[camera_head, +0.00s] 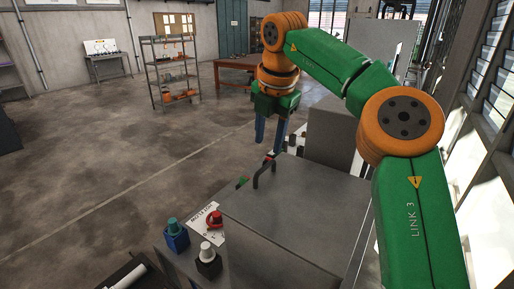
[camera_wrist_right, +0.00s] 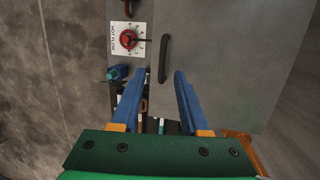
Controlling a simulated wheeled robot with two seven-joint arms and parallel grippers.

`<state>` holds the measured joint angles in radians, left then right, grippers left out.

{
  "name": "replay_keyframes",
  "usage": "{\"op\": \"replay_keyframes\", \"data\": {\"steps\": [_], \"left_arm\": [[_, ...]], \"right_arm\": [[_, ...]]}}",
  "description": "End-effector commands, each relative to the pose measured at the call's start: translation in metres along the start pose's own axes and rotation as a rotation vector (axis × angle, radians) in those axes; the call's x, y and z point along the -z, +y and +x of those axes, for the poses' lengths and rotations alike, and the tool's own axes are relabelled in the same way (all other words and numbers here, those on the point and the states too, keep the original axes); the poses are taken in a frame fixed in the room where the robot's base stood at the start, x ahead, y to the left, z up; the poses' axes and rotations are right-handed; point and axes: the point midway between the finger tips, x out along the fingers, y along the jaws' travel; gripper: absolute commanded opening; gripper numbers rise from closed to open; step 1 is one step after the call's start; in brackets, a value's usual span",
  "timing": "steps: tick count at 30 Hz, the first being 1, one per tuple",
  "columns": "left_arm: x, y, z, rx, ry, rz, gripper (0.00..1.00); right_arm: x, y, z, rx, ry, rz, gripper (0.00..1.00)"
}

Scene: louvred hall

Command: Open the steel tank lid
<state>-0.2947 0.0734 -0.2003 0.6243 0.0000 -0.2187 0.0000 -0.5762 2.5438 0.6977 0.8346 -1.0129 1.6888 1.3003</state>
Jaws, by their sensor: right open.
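The steel tank lid (camera_head: 300,195) is a flat grey metal plate, and it lies closed as far as I can see. A dark bar handle (camera_head: 263,172) stands near its left edge. In the right wrist view the lid (camera_wrist_right: 225,70) fills the upper right and the handle (camera_wrist_right: 164,55) runs up the picture. My right gripper (camera_head: 269,148) is open and empty, its blue fingers pointing down near the handle's far end. In the wrist view its fingertips (camera_wrist_right: 159,74) lie either side of the handle's near end; contact cannot be told. My left gripper is not in view.
A panel with a red rotary knob (camera_head: 215,219) sits left of the lid. A teal-topped item (camera_head: 175,236) and a white-topped item (camera_head: 207,257) stand by it. A shelf rack (camera_head: 171,70) and a brown table (camera_head: 236,65) stand far back.

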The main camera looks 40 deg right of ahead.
Motion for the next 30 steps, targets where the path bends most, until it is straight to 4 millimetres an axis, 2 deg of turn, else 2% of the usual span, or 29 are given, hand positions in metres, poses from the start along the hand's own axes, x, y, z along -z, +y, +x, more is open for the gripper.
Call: {"op": "replay_keyframes", "data": {"steps": [4,7,23,30], "left_arm": [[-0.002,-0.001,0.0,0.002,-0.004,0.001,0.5],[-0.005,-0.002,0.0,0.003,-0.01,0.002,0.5],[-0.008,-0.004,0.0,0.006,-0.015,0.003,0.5],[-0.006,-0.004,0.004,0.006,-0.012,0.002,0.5]], "right_arm": [[0.004,0.001,-0.001,0.014,-0.012,-0.009,0.45],[0.004,0.001,0.005,0.015,-0.015,-0.012,0.45],[0.003,-0.001,0.08,0.015,-0.009,-0.008,0.45],[0.003,-0.001,0.088,0.013,-0.011,-0.008,0.45]]}}
